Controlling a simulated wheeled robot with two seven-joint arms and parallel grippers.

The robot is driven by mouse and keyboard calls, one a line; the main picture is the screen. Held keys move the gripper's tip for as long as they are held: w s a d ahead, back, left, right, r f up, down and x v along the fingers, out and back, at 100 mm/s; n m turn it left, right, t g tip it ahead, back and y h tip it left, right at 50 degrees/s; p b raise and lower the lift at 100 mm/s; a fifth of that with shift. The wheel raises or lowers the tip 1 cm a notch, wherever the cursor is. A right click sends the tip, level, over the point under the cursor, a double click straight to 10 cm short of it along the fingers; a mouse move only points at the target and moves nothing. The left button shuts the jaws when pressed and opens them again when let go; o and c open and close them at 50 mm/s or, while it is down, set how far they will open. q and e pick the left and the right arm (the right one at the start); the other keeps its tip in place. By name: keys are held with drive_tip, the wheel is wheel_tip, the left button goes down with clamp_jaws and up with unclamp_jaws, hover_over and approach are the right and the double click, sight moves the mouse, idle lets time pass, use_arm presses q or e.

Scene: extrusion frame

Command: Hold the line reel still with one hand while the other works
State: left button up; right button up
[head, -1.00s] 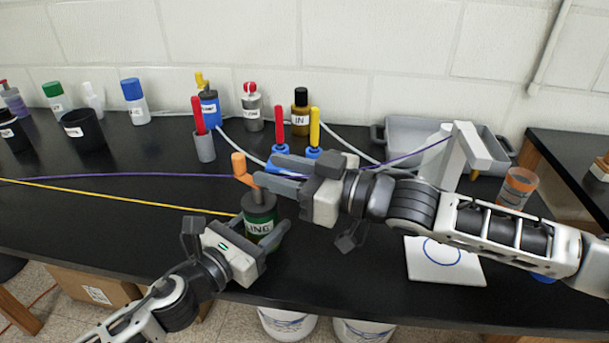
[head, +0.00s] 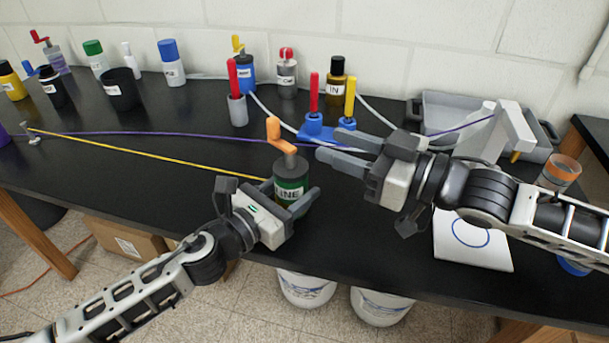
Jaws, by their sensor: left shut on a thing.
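The line reel (head: 291,172) is a dark green cylinder with a grey top, an orange crank on top and a label that reads "LINE" in part. It stands upright near the table's front edge. A yellow line (head: 150,154) runs from it to a small metal post (head: 31,135) at the far left. My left gripper (head: 296,208) is shut on the reel's lower body from the front. My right gripper (head: 340,150) is open, with its fingers pointing left, just right of the orange crank (head: 275,132) and apart from it. Nothing shows between its fingers.
Behind stand a blue two-socket holder (head: 322,128) with red and yellow handles, several bottles, and a grey tray (head: 440,108). A purple line (head: 180,134) crosses the table behind the reel. A white plate with a blue circle (head: 472,250) lies right. Table left of the reel is mostly clear.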

use_arm(q)
drive_tip(key=o, duration=1.1)
drive_tip(key=v, duration=1.2)
